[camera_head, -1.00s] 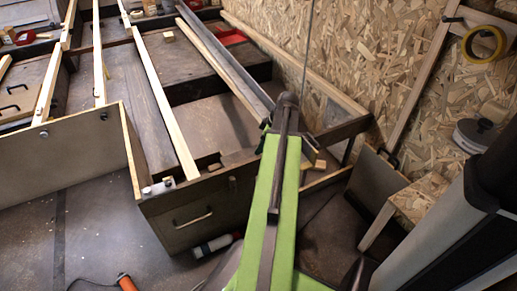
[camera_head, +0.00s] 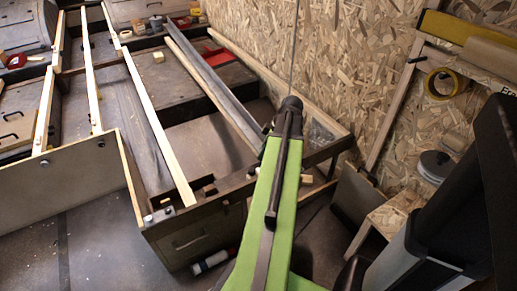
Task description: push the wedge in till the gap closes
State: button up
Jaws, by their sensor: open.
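My green arm (camera_head: 270,210) reaches up from the bottom to a dark joint (camera_head: 291,105) over the wooden frame. My gripper cannot be made out; the arm seems to hide it. A small pale wooden piece (camera_head: 306,178) shows just right of the arm, near the frame's corner. I cannot tell whether it is the wedge, and no gap can be clearly made out. Another small pale block (camera_head: 158,57) lies on a dark panel farther back, well away from the arm.
Long pale battens (camera_head: 160,130) and a grey rail (camera_head: 215,85) run away from me. A chipboard wall (camera_head: 340,60) stands behind on the right, with a yellow tape roll (camera_head: 440,83) and a small wooden stand (camera_head: 390,215) beside it. Floor shows at lower left.

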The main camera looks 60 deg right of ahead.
jog(key=p+v, duration=0.1)
jog(key=v, duration=0.2)
jog(key=b, duration=1.6)
send_near(252, 169)
jog(key=x, duration=0.9)
jog(key=shift+s+a+f, duration=0.1)
jog(key=shift+f, duration=0.05)
grip_shut()
